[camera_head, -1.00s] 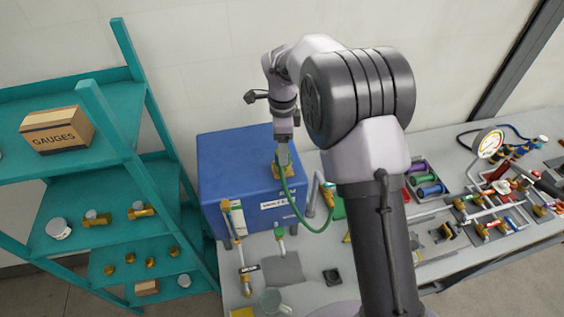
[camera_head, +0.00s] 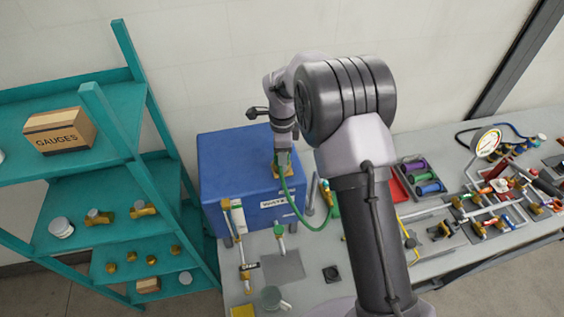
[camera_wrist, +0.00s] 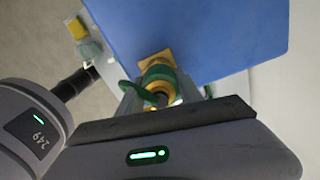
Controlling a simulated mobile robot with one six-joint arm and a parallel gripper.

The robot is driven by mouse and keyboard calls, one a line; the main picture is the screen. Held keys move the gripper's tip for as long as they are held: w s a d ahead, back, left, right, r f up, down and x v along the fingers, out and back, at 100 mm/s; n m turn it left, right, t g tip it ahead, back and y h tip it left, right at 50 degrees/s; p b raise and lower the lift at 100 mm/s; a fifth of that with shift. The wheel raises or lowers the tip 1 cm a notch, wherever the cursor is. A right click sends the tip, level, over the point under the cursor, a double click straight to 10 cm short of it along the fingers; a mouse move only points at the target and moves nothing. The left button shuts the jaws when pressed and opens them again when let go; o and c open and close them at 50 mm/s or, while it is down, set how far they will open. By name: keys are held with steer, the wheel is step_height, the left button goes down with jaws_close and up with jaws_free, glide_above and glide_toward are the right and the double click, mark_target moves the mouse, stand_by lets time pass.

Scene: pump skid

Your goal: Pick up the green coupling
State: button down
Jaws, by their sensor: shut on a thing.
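The green coupling (camera_wrist: 158,76) shows in the wrist view between my fingers, at the end of a green hose. It is at a brass fitting (camera_wrist: 153,59) on the blue box (camera_wrist: 225,30); I cannot tell whether it is still joined to it. My gripper (camera_wrist: 160,92) is shut on the coupling. In the head view my gripper (camera_head: 283,160) is at the front top edge of the blue box (camera_head: 236,170), and its fingers hide most of the coupling. The green hose (camera_head: 301,217) hangs in a loop down the box's front.
A teal shelf (camera_head: 95,200) with fittings and a gauges carton (camera_head: 60,131) stands left. The grey bench (camera_head: 320,292) holds a mug (camera_head: 272,300), a tray of coloured spools (camera_head: 425,177), a dial gauge (camera_head: 486,142) and several fittings to the right.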

steer(key=shift+w+r+b, duration=0.1)
steer(key=shift+r+b, duration=0.2)
steer(key=shift+r, duration=0.25)
step_height(320, 180, up, 2)
steer(key=shift+r+b, duration=0.2)
steer(key=shift+b, duration=0.2)
steer(key=s+d+b, duration=0.2)
steer(key=s+d, duration=0.1)
steer(key=s, duration=0.4)
steer(key=s+d+r+b, duration=0.1)
steer(key=s+d+b, duration=0.1)
steer(key=s+d, duration=0.2)
steer(key=s, duration=0.3)
steer(key=shift+s+r+b, duration=0.25)
steer(key=shift+b, duration=0.05)
